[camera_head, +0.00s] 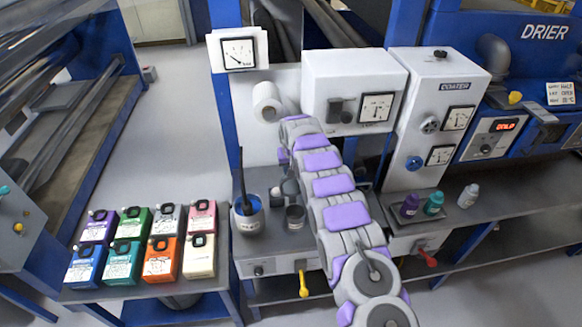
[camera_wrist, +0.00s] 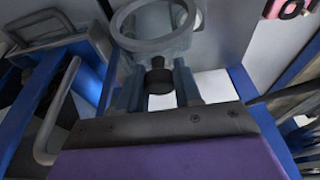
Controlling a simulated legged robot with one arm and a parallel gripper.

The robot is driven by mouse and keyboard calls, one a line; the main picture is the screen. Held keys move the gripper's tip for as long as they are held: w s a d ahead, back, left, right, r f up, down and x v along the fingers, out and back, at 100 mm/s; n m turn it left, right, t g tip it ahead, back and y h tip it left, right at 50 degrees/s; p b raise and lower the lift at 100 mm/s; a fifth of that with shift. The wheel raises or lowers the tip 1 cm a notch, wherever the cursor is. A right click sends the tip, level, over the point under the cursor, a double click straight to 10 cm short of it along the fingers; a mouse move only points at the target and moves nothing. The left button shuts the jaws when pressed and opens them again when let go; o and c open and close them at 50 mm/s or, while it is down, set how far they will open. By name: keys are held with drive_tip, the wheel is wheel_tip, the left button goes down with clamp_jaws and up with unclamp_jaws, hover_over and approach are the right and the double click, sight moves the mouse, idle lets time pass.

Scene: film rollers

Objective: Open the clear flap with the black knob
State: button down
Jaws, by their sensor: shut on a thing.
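The black knob (camera_wrist: 160,80) shows in the middle of the wrist view, between the two fingers of my gripper (camera_wrist: 159,72). The gripper is shut on the knob. Behind the knob is a pale, see-through-looking round piece with a grey ring (camera_wrist: 155,43), which seems to be the clear flap; its full outline and hinge cannot be made out. In the head view my purple and grey arm reaches up to the white wall of the machine, beside a white cylinder (camera_head: 267,99). There my arm hides the knob and the fingertips.
A white box with a gauge (camera_head: 377,107) stands right of my arm, and the coater cabinet (camera_head: 433,120) is farther right. A blue-filled pot (camera_head: 248,215) and a dark cup (camera_head: 295,217) stand on the bench close to my arm's left. Several coloured boxes (camera_head: 160,258) sit at lower left.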

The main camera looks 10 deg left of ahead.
drive_tip(key=shift+w+a+f, duration=0.1)
idle(0.3)
drive_tip(key=c, duration=0.8)
unclamp_jaws()
drive_tip(key=shift+a, duration=0.1)
drive_tip(key=v, duration=1.7)
